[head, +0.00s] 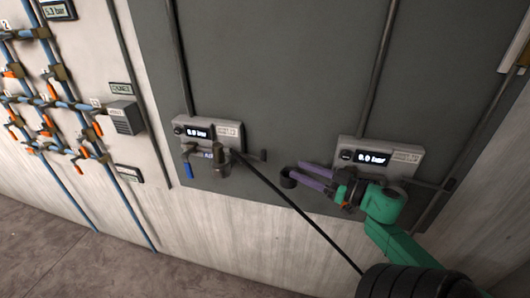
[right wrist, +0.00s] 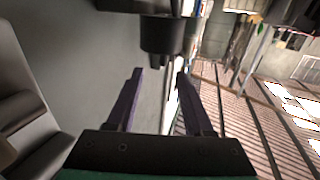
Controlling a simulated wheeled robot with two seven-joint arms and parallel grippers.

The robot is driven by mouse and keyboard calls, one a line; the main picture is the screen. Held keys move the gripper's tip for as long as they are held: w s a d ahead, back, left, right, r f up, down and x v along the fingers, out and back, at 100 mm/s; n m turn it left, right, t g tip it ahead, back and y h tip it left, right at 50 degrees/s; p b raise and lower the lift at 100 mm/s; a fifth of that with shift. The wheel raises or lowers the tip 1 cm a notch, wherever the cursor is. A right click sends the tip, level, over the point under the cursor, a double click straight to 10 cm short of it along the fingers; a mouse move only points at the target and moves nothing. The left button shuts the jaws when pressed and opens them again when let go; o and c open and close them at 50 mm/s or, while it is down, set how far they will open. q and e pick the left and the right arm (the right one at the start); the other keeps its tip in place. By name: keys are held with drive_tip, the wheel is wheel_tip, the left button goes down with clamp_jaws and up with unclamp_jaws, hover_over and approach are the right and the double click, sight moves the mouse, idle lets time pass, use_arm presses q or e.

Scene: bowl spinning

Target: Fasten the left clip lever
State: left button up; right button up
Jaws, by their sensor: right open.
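Under the left gauge box (head: 212,133) hangs a pipe fitting (head: 221,158) with a blue lever (head: 187,168) at its left. I cannot tell which small part of it is the left clip lever. My right gripper (head: 295,170) is open, with purple fingers pointing left, below the right gauge box (head: 375,157). My left gripper is out of view.
Both gauge displays read 0.0 bar. A thin black line (head: 300,212) runs from the left fitting down to the lower right. Blue pipes with orange-handled valves (head: 45,125) are on the wall at left. The floor (head: 50,245) at lower left is clear.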

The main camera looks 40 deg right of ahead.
sight(263, 160)
drive_tip(key=w+a, duration=0.1)
drive_tip(key=w+a+r, duration=0.1)
drive_tip(key=w, duration=0.1)
drive_tip(key=w+a+p, duration=0.1)
drive_tip(key=w, duration=0.1)
drive_tip(key=shift+w+r, duration=0.2)
drive_tip(key=shift+w, duration=0.05)
drive_tip(key=x, duration=0.4)
drive_tip(key=f+x, duration=0.1)
drive_tip(key=shift+w+d+r+p, duration=0.1)
drive_tip(key=shift+w+d+p, duration=0.2)
drive_tip(key=shift+w, duration=0.2)
drive_tip(key=shift+w+a, duration=0.25)
drive_tip(key=shift+w, duration=0.2)
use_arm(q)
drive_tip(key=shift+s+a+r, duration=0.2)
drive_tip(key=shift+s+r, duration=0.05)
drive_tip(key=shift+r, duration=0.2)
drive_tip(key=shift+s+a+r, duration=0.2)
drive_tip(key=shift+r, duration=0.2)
use_arm(e)
drive_tip(key=shift+s+a, duration=0.1)
drive_tip(key=shift+s, duration=0.05)
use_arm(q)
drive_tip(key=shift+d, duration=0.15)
use_arm(e)
clamp_jaws()
